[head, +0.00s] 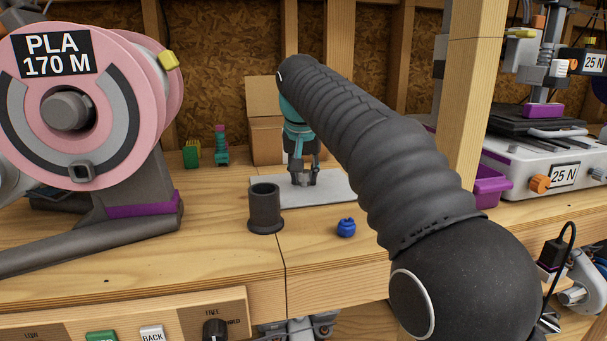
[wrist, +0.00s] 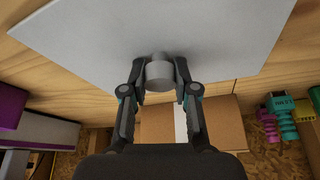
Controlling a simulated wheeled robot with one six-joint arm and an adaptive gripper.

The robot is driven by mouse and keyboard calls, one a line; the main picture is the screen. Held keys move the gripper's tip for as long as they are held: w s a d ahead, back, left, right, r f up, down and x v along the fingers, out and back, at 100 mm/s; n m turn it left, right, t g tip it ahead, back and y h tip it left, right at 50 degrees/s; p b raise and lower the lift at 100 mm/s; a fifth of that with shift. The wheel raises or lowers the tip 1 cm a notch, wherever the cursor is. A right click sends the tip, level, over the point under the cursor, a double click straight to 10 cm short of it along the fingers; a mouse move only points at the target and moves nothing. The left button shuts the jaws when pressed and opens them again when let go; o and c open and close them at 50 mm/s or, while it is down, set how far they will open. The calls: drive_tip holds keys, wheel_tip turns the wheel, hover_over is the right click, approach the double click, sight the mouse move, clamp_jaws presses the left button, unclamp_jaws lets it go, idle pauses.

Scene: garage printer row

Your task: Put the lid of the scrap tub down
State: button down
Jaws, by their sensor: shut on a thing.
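My gripper (head: 302,180) points down at a flat pale grey plate (head: 268,195) on the workbench. In the wrist view my gripper (wrist: 160,78) is shut on a short grey knob (wrist: 159,72), with one finger on each side. The knob stands out against the pale plate (wrist: 90,40), which I take to be the lid; whether knob and plate are one piece cannot be told. No tub shows under the plate. Whether the plate rests on the wood or hangs just above it is unclear.
A dark open cylindrical pot (head: 265,212) stands close at the plate's front left. A small blue knobbed object (head: 346,228) is in front. A cardboard box (head: 264,140) stands behind. A large pink spool (head: 115,70) fills the left, and a wooden post (head: 465,90) rises at right.

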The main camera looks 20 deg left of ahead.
drive_tip(key=c, duration=0.9)
unclamp_jaws()
drive_tip(key=shift+f, duration=0.1)
drive_tip(key=p+v, duration=0.1)
drive_tip(key=v, duration=1.1)
drive_tip(key=shift+a+p, duration=0.1)
drive_tip(key=shift+p, duration=0.2)
